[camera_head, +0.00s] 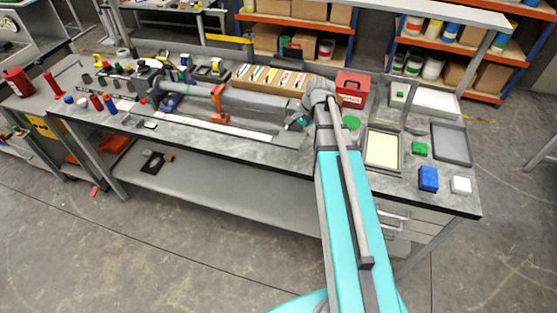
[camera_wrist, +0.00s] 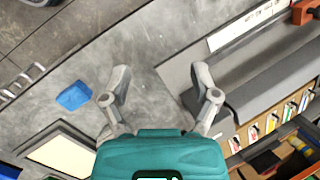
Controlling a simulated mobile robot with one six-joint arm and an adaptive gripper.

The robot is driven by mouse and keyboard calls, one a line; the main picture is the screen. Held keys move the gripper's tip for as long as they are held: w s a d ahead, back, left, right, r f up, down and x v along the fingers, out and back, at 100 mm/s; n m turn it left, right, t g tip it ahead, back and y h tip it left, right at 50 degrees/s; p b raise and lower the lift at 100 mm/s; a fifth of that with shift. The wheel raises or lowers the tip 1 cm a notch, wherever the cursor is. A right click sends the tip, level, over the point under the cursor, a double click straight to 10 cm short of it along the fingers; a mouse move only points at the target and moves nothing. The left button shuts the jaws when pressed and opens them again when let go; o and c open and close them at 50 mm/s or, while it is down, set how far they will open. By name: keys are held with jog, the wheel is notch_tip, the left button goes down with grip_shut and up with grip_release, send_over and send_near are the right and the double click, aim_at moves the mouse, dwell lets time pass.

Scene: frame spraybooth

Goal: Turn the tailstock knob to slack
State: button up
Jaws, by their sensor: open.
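A long grey fixture (camera_head: 250,104) with a tube lies along the bench; its near end also fills the right of the wrist view (camera_wrist: 255,78). I cannot pick out the tailstock knob for certain. A dark rounded part (camera_wrist: 188,101) at the fixture's end shows partly behind my right finger in the wrist view. My gripper (camera_wrist: 160,76) is open, its two fingers spread wide with only grey bench top visible between the tips. The right finger is beside the fixture's end; whether it touches cannot be told. In the head view my arm hides much of this end.
A row of coloured cards in a box (camera_head: 270,78) stands behind the fixture, with a red toolbox (camera_head: 352,88) to its right. A pale strip (camera_head: 220,127) lies in front. A cream-filled tray (camera_head: 383,150) and a blue block (camera_head: 428,178) sit at right.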

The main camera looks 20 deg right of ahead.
jog(key=s+a+f+n+g+h, duration=0.1)
jog(key=s+a+n+h, duration=0.2)
jog(key=s+a+n, duration=0.6)
jog(key=shift+s, duration=0.15)
dwell(0.5)
jog(key=shift+s+a+f+n+h, duration=0.1)
jog(key=shift+s+a+n+h, duration=0.2)
jog(key=shift+s+n, duration=0.3)
jog(key=shift+s+a+n+h, duration=0.25)
jog(key=shift+s+n, duration=0.25)
jog(key=shift+n, duration=0.2)
dwell(0.4)
